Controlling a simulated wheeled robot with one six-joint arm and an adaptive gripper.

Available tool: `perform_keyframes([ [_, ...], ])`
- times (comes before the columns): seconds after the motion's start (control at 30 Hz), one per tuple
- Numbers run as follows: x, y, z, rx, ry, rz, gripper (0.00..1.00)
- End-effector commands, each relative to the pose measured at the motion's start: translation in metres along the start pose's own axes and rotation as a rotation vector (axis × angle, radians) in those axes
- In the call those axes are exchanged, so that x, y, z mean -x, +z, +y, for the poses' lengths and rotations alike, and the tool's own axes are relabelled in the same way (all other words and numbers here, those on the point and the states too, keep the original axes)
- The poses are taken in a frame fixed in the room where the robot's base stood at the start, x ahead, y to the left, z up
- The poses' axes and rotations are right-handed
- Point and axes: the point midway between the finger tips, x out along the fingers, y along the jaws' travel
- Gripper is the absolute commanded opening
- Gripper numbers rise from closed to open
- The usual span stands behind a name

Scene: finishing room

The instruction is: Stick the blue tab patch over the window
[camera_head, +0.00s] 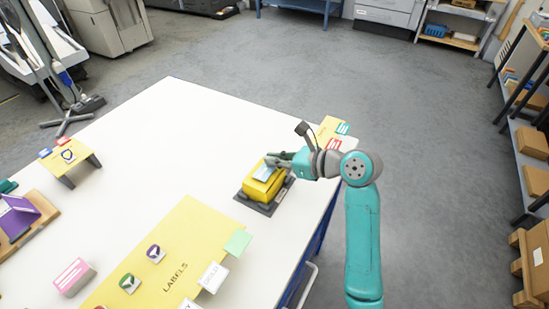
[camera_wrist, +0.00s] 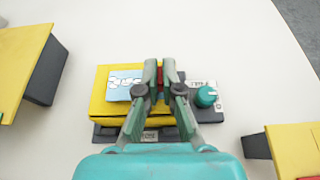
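A yellow box (camera_head: 263,181) sits on a dark base near the table's right edge; it also shows in the wrist view (camera_wrist: 105,104). A light blue and white panel (camera_wrist: 124,84) lies on its top; I cannot tell whether it is a window or a patch. My gripper (camera_wrist: 159,68) is over the box, just right of the panel, with its fingers close together. A red strip (camera_wrist: 160,77) shows between them; I cannot tell if it is gripped. A blue tab (camera_head: 45,153) shows on the small yellow stand (camera_head: 82,151) at the left.
A teal knob (camera_wrist: 206,96) stands right of my fingers. Another yellow stand (camera_head: 327,127) with teal and red tabs is behind my gripper. A yellow LABELS mat (camera_head: 174,244) with upright cards is in front. A purple holder (camera_head: 20,218) is at left. The table's middle is clear.

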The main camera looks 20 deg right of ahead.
Motion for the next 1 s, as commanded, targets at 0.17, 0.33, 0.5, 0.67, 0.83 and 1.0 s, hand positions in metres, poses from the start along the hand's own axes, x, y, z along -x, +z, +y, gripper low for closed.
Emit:
perform_keyframes([
  [0.17,-0.0008,-0.0020,0.0000,0.000,0.000,0.000,0.00],
  [0.33,-0.0015,-0.0035,0.0000,0.000,0.000,0.000,0.00],
  [0.5,-0.0022,-0.0050,-0.0001,0.000,0.000,0.000,0.00],
  [0.67,-0.0028,-0.0065,-0.0001,-0.001,0.000,0.000,0.00],
  [0.83,-0.0034,-0.0079,-0.0001,-0.001,0.000,0.000,0.00],
  [1.0,-0.0035,-0.0083,0.0000,-0.001,0.001,0.001,0.00],
])
